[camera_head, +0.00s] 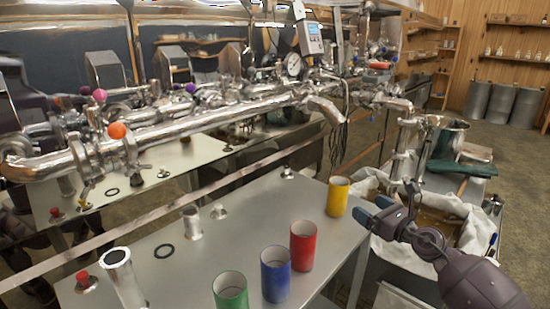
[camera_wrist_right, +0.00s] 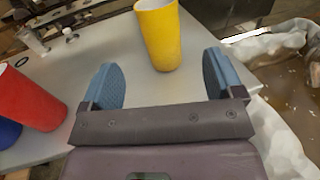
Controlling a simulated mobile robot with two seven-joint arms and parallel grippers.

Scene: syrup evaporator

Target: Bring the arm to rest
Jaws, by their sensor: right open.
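My right gripper (camera_head: 378,213) comes in from the lower right in the head view. In the right wrist view it (camera_wrist_right: 162,84) is open, its two blue finger pads wide apart with nothing held between them. A yellow cup (camera_head: 338,196) stands upright on the metal table, just to the left of the gripper in the head view. In the wrist view the yellow cup (camera_wrist_right: 158,34) is ahead of the pads, apart from both. My left gripper is not in view.
Red (camera_head: 303,246), blue (camera_head: 275,274) and green (camera_head: 230,291) cups stand in a row on the metal table (camera_head: 225,250). Shiny pipes (camera_head: 210,115) with valves run behind. A cloth-lined bin (camera_head: 450,215) is beside the right gripper. Open floor lies at the far right.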

